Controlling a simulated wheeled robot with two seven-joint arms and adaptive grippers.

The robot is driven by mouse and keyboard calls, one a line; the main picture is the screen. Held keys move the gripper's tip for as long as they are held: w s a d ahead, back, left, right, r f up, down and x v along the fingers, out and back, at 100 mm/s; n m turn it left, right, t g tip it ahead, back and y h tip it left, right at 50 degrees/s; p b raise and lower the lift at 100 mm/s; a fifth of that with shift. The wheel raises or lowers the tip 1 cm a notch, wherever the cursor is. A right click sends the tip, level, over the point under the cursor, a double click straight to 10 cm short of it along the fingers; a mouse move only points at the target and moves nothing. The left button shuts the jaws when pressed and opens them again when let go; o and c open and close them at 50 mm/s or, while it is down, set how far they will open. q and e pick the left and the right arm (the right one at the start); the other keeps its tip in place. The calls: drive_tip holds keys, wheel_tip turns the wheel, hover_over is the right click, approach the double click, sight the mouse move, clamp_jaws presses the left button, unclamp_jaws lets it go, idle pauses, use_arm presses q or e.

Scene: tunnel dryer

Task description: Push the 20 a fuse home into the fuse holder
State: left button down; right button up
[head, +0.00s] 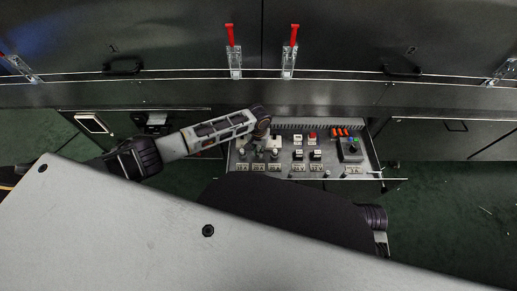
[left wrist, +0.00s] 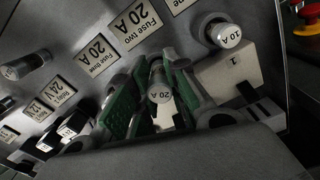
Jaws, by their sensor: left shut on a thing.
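My left gripper (left wrist: 158,104) has green pads and is shut on a 20 A fuse (left wrist: 160,93), a grey cylinder with a white marked end facing the camera. The fuse stands at the panel beside the "Fuse two 20 A" label (left wrist: 134,22). Its far end and the fuse holder are mostly hidden by the fuse and pads, so I cannot tell how deep it sits. In the head view my left gripper (head: 262,133) is over the left part of the control panel (head: 333,170); the fuse is too small to make out there. My right gripper is not in view.
A 10 A fuse (left wrist: 226,34) stands close beside the gripper, with a white block marked 1 (left wrist: 232,70) near it. Another fuse (left wrist: 26,65) is at the far left. A joystick box (head: 351,149) is at the panel's right.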

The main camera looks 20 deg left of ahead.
sight(258, 147)
use_arm(q)
drive_tip(key=shift+f, duration=0.7)
drive_tip(key=c, duration=1.3)
unclamp_jaws()
drive_tip(key=shift+r, duration=0.15)
drive_tip(key=shift+r, duration=5.8)
